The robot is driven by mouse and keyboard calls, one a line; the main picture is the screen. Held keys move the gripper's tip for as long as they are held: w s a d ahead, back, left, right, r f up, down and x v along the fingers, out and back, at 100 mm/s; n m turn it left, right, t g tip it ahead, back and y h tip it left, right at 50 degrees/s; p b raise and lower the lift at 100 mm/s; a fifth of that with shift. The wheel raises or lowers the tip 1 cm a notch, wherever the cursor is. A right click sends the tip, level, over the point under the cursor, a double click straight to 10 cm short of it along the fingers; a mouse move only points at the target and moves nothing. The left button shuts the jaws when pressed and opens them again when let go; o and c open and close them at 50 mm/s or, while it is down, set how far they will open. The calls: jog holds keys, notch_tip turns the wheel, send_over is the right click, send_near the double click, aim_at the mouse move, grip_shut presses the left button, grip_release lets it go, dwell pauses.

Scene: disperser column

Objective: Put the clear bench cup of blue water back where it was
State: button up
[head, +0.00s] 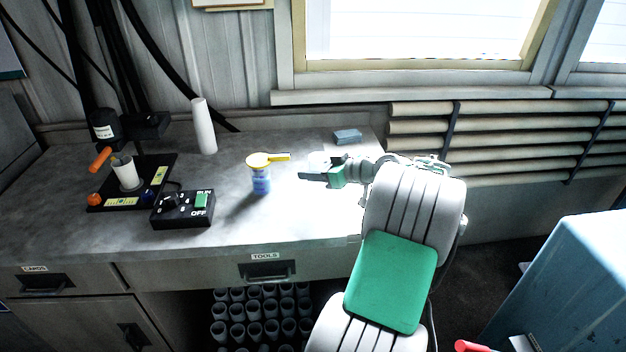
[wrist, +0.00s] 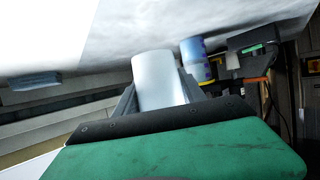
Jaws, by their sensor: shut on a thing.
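My gripper (head: 318,174) is over the right part of the grey bench. It is shut on a pale, whitish cup (wrist: 158,78), which stands between both fingers in the wrist view. In the head view the cup (head: 318,160) is small, washed out by light and partly hidden by the fingers. Blue water inside it cannot be made out clearly. Whether the cup's base touches the bench or hangs just above it, I cannot tell. The wrist view is turned over, with the bench at its top.
A blue container with a yellow top (head: 261,180) stands left of my gripper. A black switch box (head: 182,210), a disperser stand holding a white cup (head: 126,172), and a white roll (head: 204,126) are further left. A blue-grey block (head: 347,136) lies behind. The bench (head: 225,225) front is clear.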

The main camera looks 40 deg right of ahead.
aim_at(313, 192)
jog(key=shift+w+d+f, duration=0.1)
jog(key=shift+w+f, duration=0.2)
jog(key=shift+f, duration=0.05)
jog(key=f, duration=0.3)
jog(key=shift+w+d+f, duration=0.1)
jog(key=shift+w+f, duration=0.1)
jog(key=shift+f, duration=0.05)
jog(key=shift+f, duration=0.1)
jog(key=shift+f, duration=0.15)
jog(key=o, duration=1.4)
